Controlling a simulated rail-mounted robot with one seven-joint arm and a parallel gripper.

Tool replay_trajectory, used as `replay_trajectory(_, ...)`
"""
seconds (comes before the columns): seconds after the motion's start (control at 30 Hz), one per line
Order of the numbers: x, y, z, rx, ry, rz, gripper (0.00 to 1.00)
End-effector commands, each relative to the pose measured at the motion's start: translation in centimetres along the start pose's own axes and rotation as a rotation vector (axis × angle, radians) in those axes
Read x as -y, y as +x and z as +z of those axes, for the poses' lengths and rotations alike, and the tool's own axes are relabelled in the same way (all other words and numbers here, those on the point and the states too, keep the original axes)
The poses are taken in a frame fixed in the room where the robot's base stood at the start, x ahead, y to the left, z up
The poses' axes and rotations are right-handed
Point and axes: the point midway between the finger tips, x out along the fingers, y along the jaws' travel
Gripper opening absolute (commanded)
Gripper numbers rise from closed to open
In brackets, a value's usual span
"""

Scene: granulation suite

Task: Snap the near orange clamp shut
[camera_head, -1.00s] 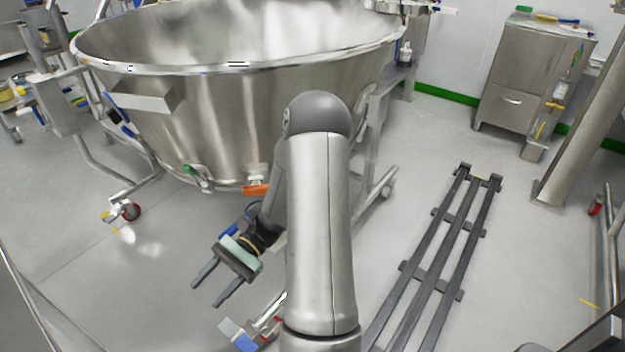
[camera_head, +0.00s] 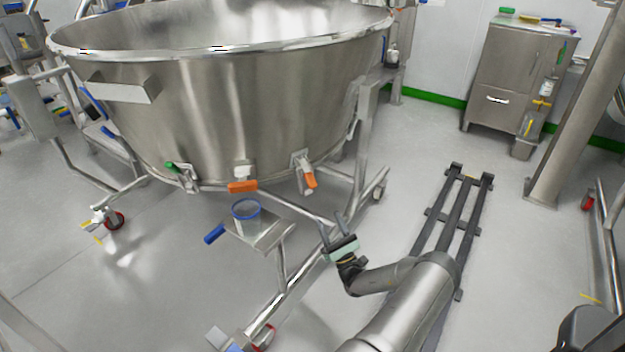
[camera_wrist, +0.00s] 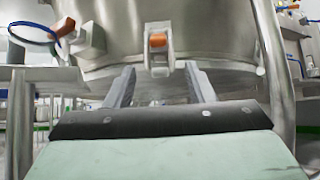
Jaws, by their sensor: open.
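An orange clamp (camera_head: 309,179) hangs at the lower rim of the big steel bowl (camera_head: 240,115), its handle angled down and outward from its metal bracket. It shows head-on in the wrist view (camera_wrist: 158,40), centred beyond my fingertips. A second orange clamp (camera_head: 242,186) lies flat along the rim further left; an orange part at the upper left of the wrist view (camera_wrist: 64,28) appears to be it. My gripper (camera_head: 332,223) is open and empty, below and right of the hanging clamp, fingers pointing towards the bowl. It looks apart from the clamp.
A blue-rimmed cup (camera_head: 246,212) stands on a small steel shelf (camera_head: 270,236) left of my gripper. The bowl's tubular frame (camera_head: 360,150) rises close by on the right. A green-handled clamp (camera_head: 175,169) is further left. Floor to the right holds dark rails (camera_head: 452,215).

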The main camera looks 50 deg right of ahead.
Motion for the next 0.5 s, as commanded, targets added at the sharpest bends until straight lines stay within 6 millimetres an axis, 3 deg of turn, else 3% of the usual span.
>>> replay_trajectory(0.5,-0.3,10.4,-0.1,0.002,0.004,0.01,0.49)
